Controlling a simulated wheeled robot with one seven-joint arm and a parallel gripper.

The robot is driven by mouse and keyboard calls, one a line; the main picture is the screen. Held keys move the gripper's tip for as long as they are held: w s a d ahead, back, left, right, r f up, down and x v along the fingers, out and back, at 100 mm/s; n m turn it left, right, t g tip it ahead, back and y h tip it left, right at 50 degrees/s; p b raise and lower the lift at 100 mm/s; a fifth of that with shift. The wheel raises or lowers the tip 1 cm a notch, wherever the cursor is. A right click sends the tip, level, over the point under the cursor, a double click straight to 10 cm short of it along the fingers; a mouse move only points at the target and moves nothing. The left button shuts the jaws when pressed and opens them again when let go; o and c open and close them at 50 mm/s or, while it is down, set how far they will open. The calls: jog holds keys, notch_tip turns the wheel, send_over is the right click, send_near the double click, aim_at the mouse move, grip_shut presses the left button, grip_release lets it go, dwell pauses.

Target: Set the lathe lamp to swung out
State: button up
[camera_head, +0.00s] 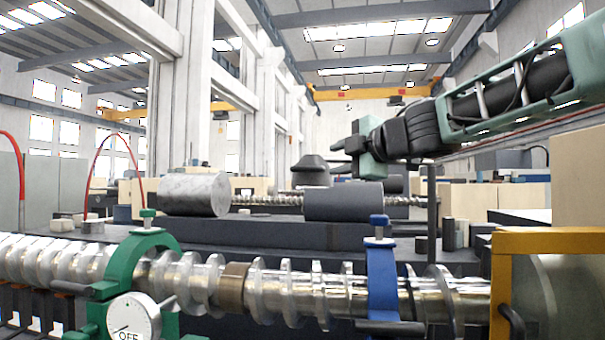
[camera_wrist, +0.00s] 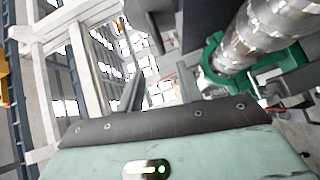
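The lathe lamp cannot be picked out for sure. A dark, cone-topped shape (camera_head: 311,171), which may be its head, stands behind the dark cylinder in the head view. My gripper (camera_head: 340,160) is at the end of my mint-green and black arm, right beside this shape in the picture. Whether they touch cannot be told. The fingers are small and dark there, and their gap is not clear. In the wrist view, my mint-green housing with a lit indicator fills the bottom, and dark parts at the top hide some of the scene.
A long metal screw shaft (camera_head: 300,291) runs across the front, held by a green clamp ring (camera_head: 165,240) and a blue one (camera_head: 382,275). A white dial reading OFF (camera_head: 134,317) is below the green ring. A yellow frame (camera_head: 545,242) stands at right, a pale cylinder (camera_head: 194,194) behind.

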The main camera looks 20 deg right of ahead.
aim_at(309, 169)
jog(key=x, duration=1.4)
grip_shut()
